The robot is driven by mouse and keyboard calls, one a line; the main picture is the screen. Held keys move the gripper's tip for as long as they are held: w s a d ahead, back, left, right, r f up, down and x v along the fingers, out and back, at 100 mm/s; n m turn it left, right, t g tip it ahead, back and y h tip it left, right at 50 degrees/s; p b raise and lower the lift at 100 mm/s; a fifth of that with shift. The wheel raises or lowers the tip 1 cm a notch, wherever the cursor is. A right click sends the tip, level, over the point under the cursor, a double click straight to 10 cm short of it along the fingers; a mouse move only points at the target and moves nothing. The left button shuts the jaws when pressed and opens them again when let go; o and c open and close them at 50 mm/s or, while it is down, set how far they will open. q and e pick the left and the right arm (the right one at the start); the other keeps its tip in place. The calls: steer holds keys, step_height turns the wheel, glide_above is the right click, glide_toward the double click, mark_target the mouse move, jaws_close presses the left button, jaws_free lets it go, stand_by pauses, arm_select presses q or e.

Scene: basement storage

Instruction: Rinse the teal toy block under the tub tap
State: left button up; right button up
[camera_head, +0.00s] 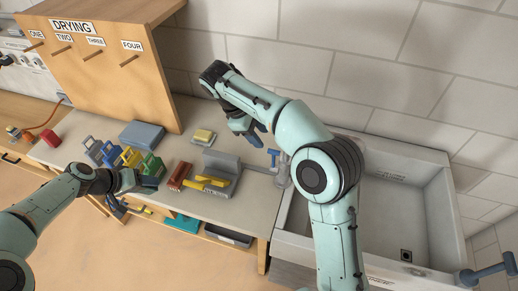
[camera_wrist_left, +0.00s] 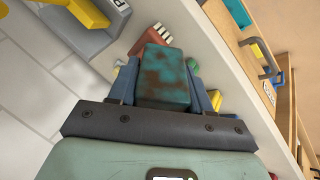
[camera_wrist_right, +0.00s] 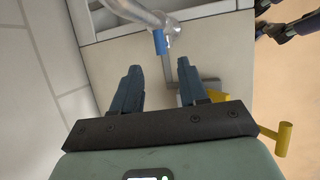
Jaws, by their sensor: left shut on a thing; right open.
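The teal block (camera_wrist_left: 165,75) has brown dirt patches and is clamped between the fingers of my left gripper (camera_wrist_left: 163,88). In the head view, my left gripper (camera_head: 143,183) is over the front of the counter, left of the brushes, and the block is hard to make out there. My right gripper (camera_head: 255,132) is open and empty, above the counter near the tap; its parted fingers show in the right wrist view (camera_wrist_right: 159,84). The tap (camera_head: 283,172) has a blue handle (camera_head: 273,155) and stands at the left side of the pale tub (camera_head: 436,160). My right arm hides part of the tub.
A wooden drying board (camera_head: 95,70) with numbered pegs stands at the back left. Coloured upright pieces (camera_head: 130,157), a blue-grey box (camera_head: 141,135), a yellow sponge (camera_head: 203,135), a red-brown brush (camera_head: 178,175) and a grey holder (camera_head: 222,165) with yellow tools crowd the counter. The tub floor looks clear around its drain (camera_head: 406,255).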

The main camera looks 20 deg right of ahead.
mark_target(272, 152)
steer(key=b+x, duration=0.1)
steer(key=x, duration=0.8)
steer(key=shift+s+f+b, duration=0.1)
steer(key=shift+s+b, duration=0.1)
steer(key=shift+b, duration=0.15)
steer(key=shift+w+d+f, duration=0.2)
steer(key=shift+d+f, duration=0.05)
steer(key=shift+f, duration=0.15)
arm_select(q)
steer(key=f, duration=0.1)
steer(key=s+f, duration=0.1)
steer(key=f, duration=0.1)
steer(key=shift+s+f+g, duration=0.2)
steer(key=shift+s+g, duration=0.1)
steer(key=shift+s, duration=0.1)
